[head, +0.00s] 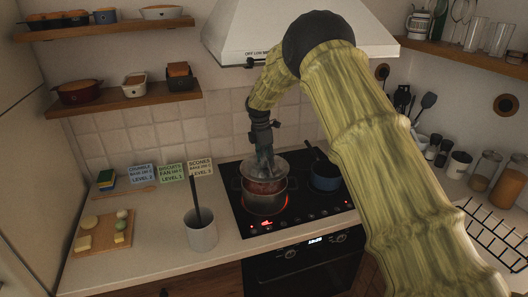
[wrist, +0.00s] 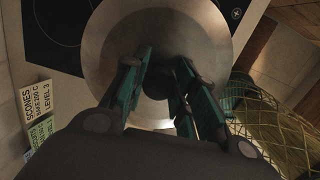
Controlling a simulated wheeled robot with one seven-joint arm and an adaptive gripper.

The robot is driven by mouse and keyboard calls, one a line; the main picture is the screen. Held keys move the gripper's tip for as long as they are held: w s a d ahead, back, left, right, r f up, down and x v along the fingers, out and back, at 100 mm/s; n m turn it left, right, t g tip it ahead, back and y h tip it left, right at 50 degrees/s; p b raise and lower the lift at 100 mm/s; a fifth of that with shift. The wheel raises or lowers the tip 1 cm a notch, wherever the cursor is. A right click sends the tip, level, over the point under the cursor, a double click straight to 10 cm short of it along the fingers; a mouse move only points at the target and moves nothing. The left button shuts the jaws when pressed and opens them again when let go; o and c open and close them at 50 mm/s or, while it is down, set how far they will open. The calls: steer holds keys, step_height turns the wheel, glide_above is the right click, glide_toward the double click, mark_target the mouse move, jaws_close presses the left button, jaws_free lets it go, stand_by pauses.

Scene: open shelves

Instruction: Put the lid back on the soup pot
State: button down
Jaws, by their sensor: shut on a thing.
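The soup pot (head: 264,199) stands on the glowing front-left zone of the hob. Reddish contents show near its top. My gripper (head: 265,166) is over the pot, pointing down. In the wrist view my gripper (wrist: 158,76) is shut on the dark knob of the lid (wrist: 207,32). The lid is a wide, round, grey metal disc that fills much of that view and hides what lies under it. In the head view the lid (head: 281,165) is over the pot's opening. I cannot tell whether its rim touches the pot.
A blue pot (head: 325,181) with a dark handle stands to the right on the hob (head: 300,207). A grey crock (head: 202,233) with a dark utensil stands to the left. Label cards (head: 171,173) line the counter's back. The range hood (head: 245,35) hangs above.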

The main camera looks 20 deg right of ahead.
steer(key=shift+w+r, duration=0.1)
steer(key=shift+w, duration=0.05)
steer(key=shift+w+f, duration=0.1)
steer(key=shift+f, duration=0.1)
steer(key=shift+f+b, duration=1.3)
steer(key=shift+f, duration=1.7)
steer(key=shift+f+p, duration=0.15)
steer(key=shift+p, duration=0.15)
stand_by(0.9)
steer(key=c, duration=0.6)
jaws_free()
